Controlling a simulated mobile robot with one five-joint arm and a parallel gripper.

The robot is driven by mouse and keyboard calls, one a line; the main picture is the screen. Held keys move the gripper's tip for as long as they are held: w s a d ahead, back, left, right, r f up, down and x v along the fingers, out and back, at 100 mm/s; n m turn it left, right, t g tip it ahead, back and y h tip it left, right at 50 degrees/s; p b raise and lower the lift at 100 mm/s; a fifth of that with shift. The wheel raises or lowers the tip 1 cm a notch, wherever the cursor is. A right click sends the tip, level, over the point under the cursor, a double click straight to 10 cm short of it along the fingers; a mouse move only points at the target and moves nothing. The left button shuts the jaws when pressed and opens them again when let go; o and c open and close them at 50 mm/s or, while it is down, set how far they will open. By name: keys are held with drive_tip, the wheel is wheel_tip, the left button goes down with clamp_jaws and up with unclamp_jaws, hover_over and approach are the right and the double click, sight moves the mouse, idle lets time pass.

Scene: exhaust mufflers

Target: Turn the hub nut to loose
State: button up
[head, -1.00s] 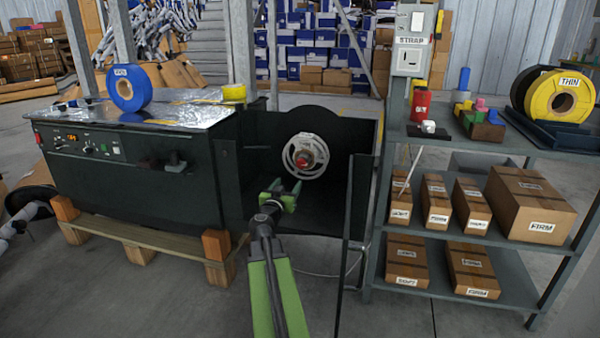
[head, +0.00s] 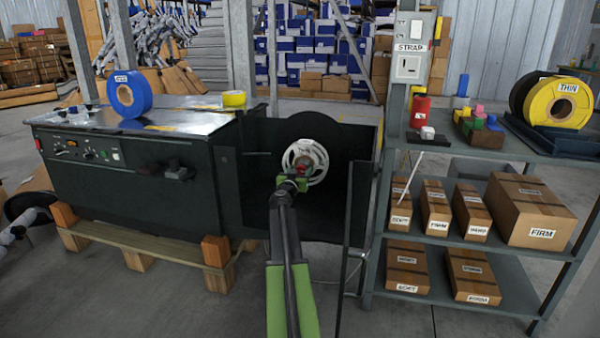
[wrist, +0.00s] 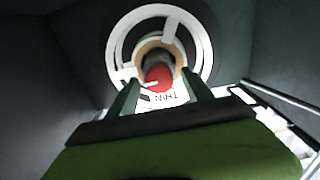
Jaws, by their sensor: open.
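The hub is a white spoked wheel (head: 316,153) on the dark reel housing in the middle of the head view. It also fills the top of the wrist view (wrist: 203,55), with a tan core ring around a dark shaft. The red hub nut (wrist: 158,78) sits at its centre; in the head view my gripper partly covers it. My green gripper (head: 290,182) is open in front of the hub. In the wrist view its two fingers (wrist: 160,92) stand on either side below the nut. I cannot tell whether they touch it.
The dark housing walls (head: 258,195) close in around the hub, with an upright panel (head: 357,210) on its right. The strapping machine (head: 135,175) stands left on a pallet. A shelf (head: 455,255) with labelled boxes stands right. The floor in front is clear.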

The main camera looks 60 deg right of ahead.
clamp_jaws()
idle(0.3)
drive_tip(key=n, duration=0.8)
drive_tip(key=shift+w+n, duration=0.1)
drive_tip(key=shift+n, duration=0.2)
idle(0.8)
unclamp_jaws()
